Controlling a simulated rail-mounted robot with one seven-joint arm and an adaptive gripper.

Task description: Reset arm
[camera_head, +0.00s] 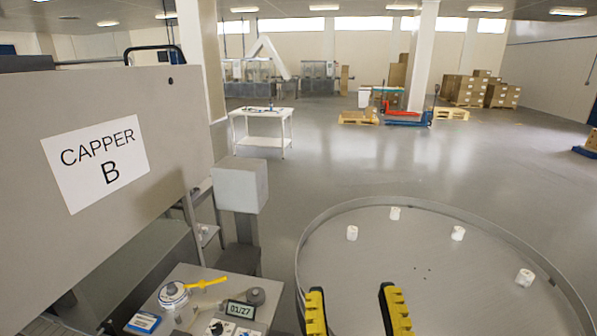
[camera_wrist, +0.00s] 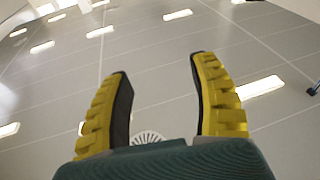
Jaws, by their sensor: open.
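My gripper (camera_head: 354,300) shows at the bottom of the head view, in front of the round table. Its two yellow and black fingers stand apart with nothing between them. In the wrist view my gripper (camera_wrist: 160,85) is also open and empty, and behind it are the grey ceiling and its bright lamps. The rest of my arm is out of the head view.
A round rimmed table (camera_head: 430,212) at the lower right carries several small white pieces (camera_head: 458,233). At left stand the large grey "CAPPER B" panel (camera_head: 190,110) and a control box (camera_head: 185,275) with a yellow lever (camera_head: 206,283). Open floor lies beyond.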

